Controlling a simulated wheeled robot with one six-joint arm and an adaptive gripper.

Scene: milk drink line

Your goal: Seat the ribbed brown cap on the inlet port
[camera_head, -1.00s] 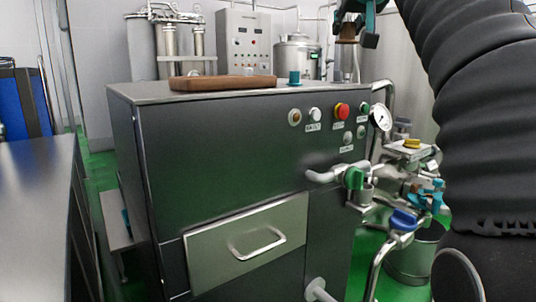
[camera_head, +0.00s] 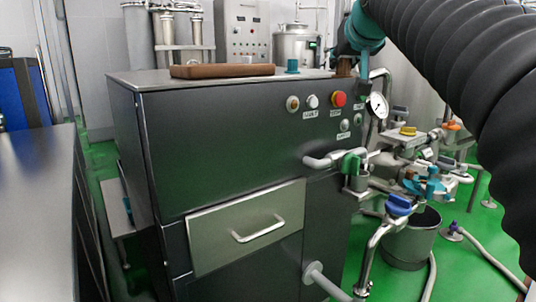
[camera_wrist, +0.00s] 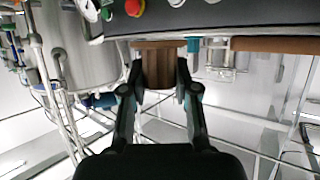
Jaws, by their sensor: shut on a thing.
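The ribbed brown cap (camera_wrist: 160,66) is between the two fingers of my gripper (camera_wrist: 159,76) in the wrist view, gripped from both sides. In the head view the brown cap (camera_head: 344,67) shows below my gripper (camera_head: 348,54), at the right end of the cabinet top (camera_head: 150,77). The cap looks upright. Its lower end is at about the level of the cabinet top, and I cannot tell whether it touches anything. I cannot make out the inlet port; the cap and gripper may hide it.
A brown tray (camera_head: 222,71) and a teal fitting (camera_head: 292,66) stand on the cabinet top, left of my gripper. A red button (camera_head: 338,99) and a pressure gauge (camera_head: 377,105) are below it. Pipes with a green valve handle (camera_head: 350,163) and a blue one (camera_head: 400,205) crowd the right side.

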